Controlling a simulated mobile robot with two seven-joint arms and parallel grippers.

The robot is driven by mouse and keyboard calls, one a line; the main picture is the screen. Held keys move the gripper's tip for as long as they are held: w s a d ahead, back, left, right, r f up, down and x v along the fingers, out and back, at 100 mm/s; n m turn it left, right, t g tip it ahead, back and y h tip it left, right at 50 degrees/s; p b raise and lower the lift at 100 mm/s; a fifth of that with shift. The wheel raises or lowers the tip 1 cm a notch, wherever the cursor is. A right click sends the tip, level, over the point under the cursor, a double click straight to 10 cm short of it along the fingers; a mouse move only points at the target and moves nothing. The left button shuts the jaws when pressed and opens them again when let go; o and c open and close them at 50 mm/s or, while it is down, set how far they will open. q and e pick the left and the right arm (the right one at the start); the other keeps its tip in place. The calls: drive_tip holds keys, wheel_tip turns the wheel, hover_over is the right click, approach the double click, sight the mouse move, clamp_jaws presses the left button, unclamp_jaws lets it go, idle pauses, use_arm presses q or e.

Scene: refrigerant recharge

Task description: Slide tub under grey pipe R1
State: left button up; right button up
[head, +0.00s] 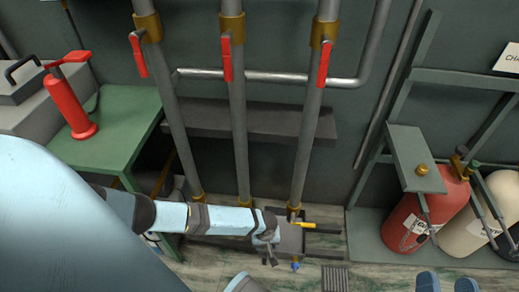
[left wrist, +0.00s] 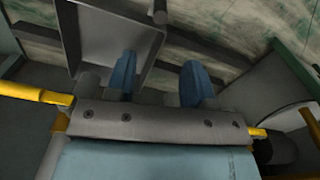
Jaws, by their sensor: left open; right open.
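A grey open tub (head: 291,240) is low on the floor near the foot of the rightmost of three grey pipes (head: 308,130), partly hidden by my left arm. No label shows which pipe is R1. My left gripper (head: 281,256) reaches down at the tub. In the left wrist view its blue fingers (left wrist: 160,80) are apart, one on each side of the tub's near wall (left wrist: 150,52); I cannot tell whether they touch it. The tub's inside (left wrist: 108,30) looks empty. My right gripper (head: 447,284) shows only its fingertips at the bottom edge, apart and empty.
Red valve levers (head: 323,64) hang on the pipes. A green bench (head: 115,125) with a red pump (head: 70,105) stands left. A red cylinder (head: 415,215) and a cream cylinder (head: 468,225) stand in a rack at right. A floor grate (head: 335,279) lies before the tub.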

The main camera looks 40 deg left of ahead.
sight(264, 255)
use_arm(q)
wheel_tip(264, 255, down, 9)
drive_tip(key=b, duration=0.5)
drive_tip(key=shift+r, duration=0.15)
wheel_tip(264, 255, down, 4)
drive_tip(key=shift+b, duration=1.25)
drive_tip(key=shift+f+b, duration=0.3)
drive_tip(key=shift+f, duration=0.25)
use_arm(e)
wheel_tip(264, 255, down, 7)
drive_tip(key=w+n+g, duration=0.1)
drive_tip(key=w+n, duration=0.1)
drive_tip(key=n, duration=0.1)
drive_tip(key=shift+d+r+g+y, duration=0.2)
drive_tip(key=shift+d+g+y, duration=0.1)
drive_tip(key=shift+g, duration=0.1)
use_arm(q)
drive_tip(key=shift+c, duration=0.2)
use_arm(e)
drive_tip(key=shift+a, duration=0.1)
use_arm(q)
drive_tip(key=shift+s, duration=0.1)
clamp_jaws()
use_arm(e)
drive_tip(key=shift+s, duration=0.1)
